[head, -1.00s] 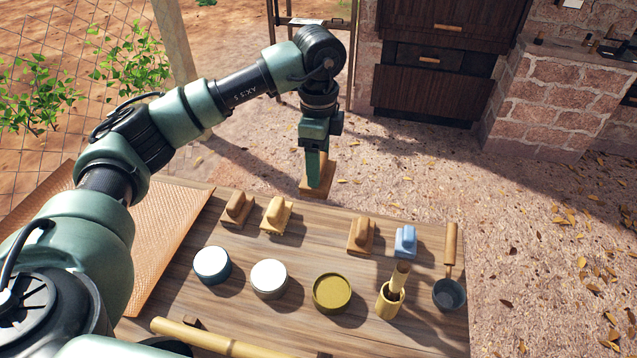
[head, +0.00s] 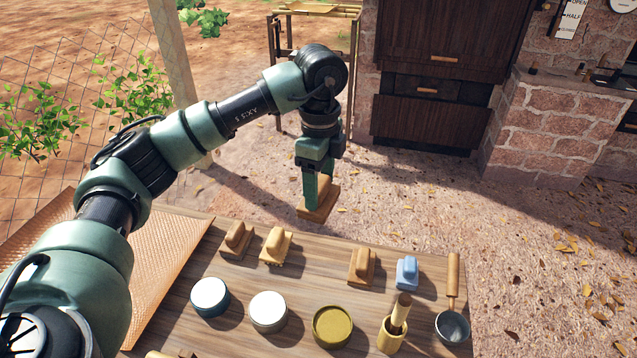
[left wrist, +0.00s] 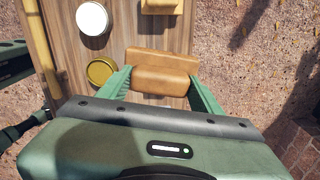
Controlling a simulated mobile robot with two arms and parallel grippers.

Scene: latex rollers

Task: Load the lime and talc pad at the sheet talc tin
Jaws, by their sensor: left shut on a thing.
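My left gripper (head: 319,180) is shut on the handle of a tan wooden pad (head: 318,207), held beyond the table's far edge. The held pad also shows between the fingers in the left wrist view (left wrist: 163,78); its underside is hidden. Three open tins stand on the table: a blue-grey tin with white contents (head: 210,297), a paler tin with white contents (head: 268,310) and an olive-yellow tin (head: 332,327). No labels are readable, so I cannot tell which is the sheet talc tin. My right gripper is not in view.
Two wooden pads (head: 237,240) (head: 277,246), a third (head: 361,266) and a blue pad (head: 407,273) line the table's (head: 180,285) back edge. A bamboo cup with a stick (head: 391,337) and a ladle (head: 452,325) stand at the right. A textured sheet (head: 165,255) lies left.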

